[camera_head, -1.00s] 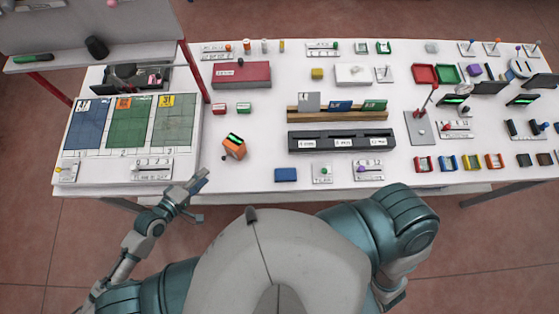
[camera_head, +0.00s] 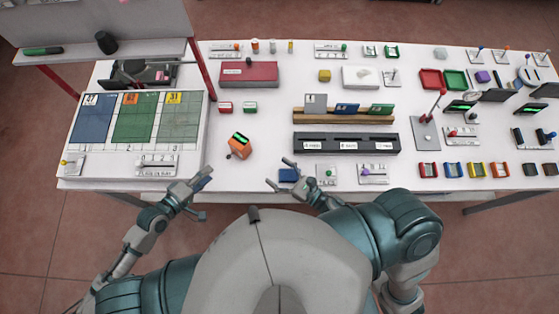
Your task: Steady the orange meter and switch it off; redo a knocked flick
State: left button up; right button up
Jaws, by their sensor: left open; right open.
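The orange meter (camera_head: 239,149) sits on the white table in the left middle. It is a small orange block with a dark top face showing a lit green display. A small dark knob shows at its lower left; its switch position is too small to tell. My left gripper (camera_head: 207,184) is open and empty at the table's front edge, below and left of the meter, apart from it.
A white plate with a green knob (camera_head: 327,174) stands close right of my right gripper. A long dark slotted holder (camera_head: 347,143) lies to the right of the meter. Colored mats (camera_head: 135,118) lie to the left. The table around the meter is clear.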

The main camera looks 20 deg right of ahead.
aim_at(232, 138)
pick_arm(q)
jog(key=shift+s, duration=0.1)
pick_arm(e)
jog(key=shift+w+d, duration=0.2)
jog(key=shift+d, duration=0.2)
jog(key=x, duration=1.7)
jog(key=shift+w+a+f, duration=0.15)
jog(key=shift+w+f, duration=0.05)
jog(key=shift+f, duration=0.05)
jog(key=c, duration=1.4)
